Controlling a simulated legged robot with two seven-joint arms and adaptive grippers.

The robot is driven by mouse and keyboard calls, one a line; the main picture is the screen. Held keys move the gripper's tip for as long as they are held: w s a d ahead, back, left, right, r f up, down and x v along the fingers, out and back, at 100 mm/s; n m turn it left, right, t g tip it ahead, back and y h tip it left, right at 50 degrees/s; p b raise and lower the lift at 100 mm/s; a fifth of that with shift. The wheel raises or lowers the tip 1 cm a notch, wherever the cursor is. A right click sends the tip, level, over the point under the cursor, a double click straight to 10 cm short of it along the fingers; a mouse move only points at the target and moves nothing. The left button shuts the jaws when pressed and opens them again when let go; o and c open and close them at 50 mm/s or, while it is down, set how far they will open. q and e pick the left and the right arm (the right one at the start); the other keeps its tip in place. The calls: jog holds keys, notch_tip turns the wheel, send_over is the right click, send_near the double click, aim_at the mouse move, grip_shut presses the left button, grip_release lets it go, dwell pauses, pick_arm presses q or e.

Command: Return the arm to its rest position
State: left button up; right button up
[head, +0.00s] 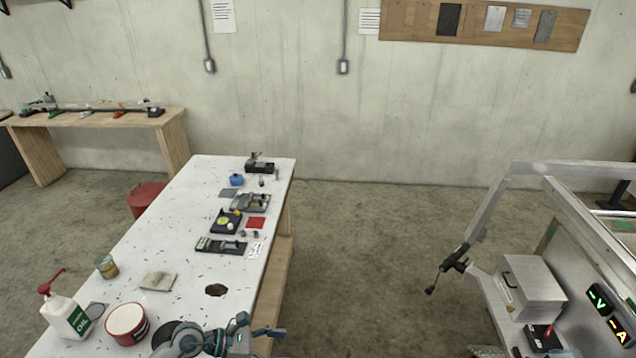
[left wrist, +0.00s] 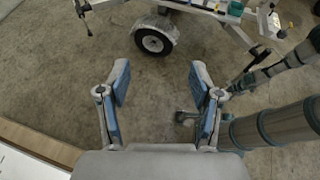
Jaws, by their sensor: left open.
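My left gripper (left wrist: 160,78) is open and empty in the left wrist view. Its two blue-padded fingers stand wide apart over bare concrete floor, with nothing between them. In the head view, a grey and teal part of my arm (head: 205,342) shows at the bottom edge, over the near end of the white workbench (head: 190,265). Grey and teal arm links of mine also show at the right of the left wrist view. My right gripper is in neither view.
The workbench carries a white oil bottle (head: 65,318), a white-topped tub (head: 127,322) and several small parts. An aluminium trailer (head: 575,200) stands at the right; its wheel (left wrist: 155,38) shows ahead of the left gripper. Open floor (head: 370,270) lies between bench and trailer.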

pick_arm(q)
notch_tip(320, 180, up, 9)
jog(key=w+d+n+t+h, duration=0.1)
jog(key=w+n+t+h, duration=0.2)
jog(key=n+t, duration=1.15)
jog(key=s+a+f+n+g+y, duration=0.1)
jog(key=s+a+f+n+y, duration=0.1)
jog(key=a+f+n+y, duration=0.9)
jog(key=s+a+f+n+g+y, duration=0.15)
jog(key=f+n+y, duration=0.4)
jog(key=n, duration=1.15)
jog(key=s+f+n+g, duration=0.4)
jog(key=s+f+g, duration=0.2)
jog(key=s+f, duration=0.3)
jog(key=s+f+n+g, duration=0.3)
jog(key=s+f+g, duration=0.25)
jog(key=s, duration=0.65)
notch_tip(320, 180, down, 33)
jog(key=s+b, duration=0.2)
jog(key=b, duration=0.4)
jog(key=s+a+f+g+b, duration=0.2)
jog(key=s+a+f+b, duration=0.1)
jog(key=s+f, duration=1.3)
notch_tip(320, 180, down, 2)
jog(key=shift+s+f+b, duration=0.15)
jog(key=shift+s+b, duration=0.2)
jog(key=shift+b, duration=0.2)
jog(key=shift+s+f, duration=0.1)
jog(key=shift+s, duration=0.3)
jog(key=shift+c, duration=0.2)
